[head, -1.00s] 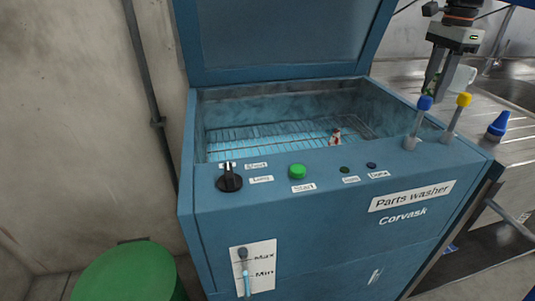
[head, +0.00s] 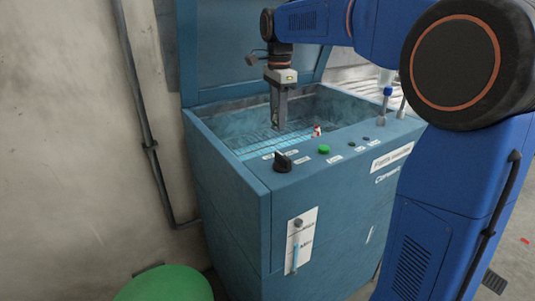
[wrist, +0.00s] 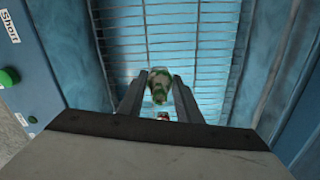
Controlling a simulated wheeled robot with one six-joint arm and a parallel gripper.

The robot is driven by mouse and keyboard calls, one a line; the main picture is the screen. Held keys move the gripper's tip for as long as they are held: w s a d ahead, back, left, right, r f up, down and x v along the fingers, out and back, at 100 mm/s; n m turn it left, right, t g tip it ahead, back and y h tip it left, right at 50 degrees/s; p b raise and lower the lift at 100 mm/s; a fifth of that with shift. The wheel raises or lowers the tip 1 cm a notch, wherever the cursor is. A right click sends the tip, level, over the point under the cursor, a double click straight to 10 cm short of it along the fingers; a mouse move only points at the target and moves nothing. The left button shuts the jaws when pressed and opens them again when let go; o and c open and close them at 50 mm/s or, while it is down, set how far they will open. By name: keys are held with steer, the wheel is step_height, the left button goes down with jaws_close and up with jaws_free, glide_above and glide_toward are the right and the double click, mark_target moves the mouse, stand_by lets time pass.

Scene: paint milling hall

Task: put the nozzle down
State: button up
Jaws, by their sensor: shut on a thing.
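The nozzle (wrist: 160,86), a blotchy green and pale piece, is between the two fingers of my gripper (wrist: 158,98) in the wrist view. In the head view my gripper (head: 277,127) points down inside the open blue parts washer (head: 225,165), above the left part of its wire rack (head: 255,147). The nozzle is hard to make out there. The rack also shows below the nozzle in the wrist view (wrist: 195,45). I cannot tell whether the nozzle touches the rack.
A small red and white thing (head: 317,131) is in the washer near its front rim, right of my gripper. A black knob (head: 283,161) and a green button (head: 323,149) sit on the front panel. The raised lid (head: 225,60) stands behind. A green drum (head: 165,284) is at lower left.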

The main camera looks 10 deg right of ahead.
mark_target(274, 130)
steer(key=f, duration=0.2)
steer(key=a+f, duration=0.1)
steer(key=f, duration=0.2)
steer(key=shift+s+a+f, duration=0.1)
steer(key=shift+f, duration=2.55)
steer(key=o, duration=1)
steer(key=shift+f, duration=0.1)
steer(key=shift+o, duration=0.2)
step_height(274, 130, up, 12)
steer(key=shift+r, duration=0.15)
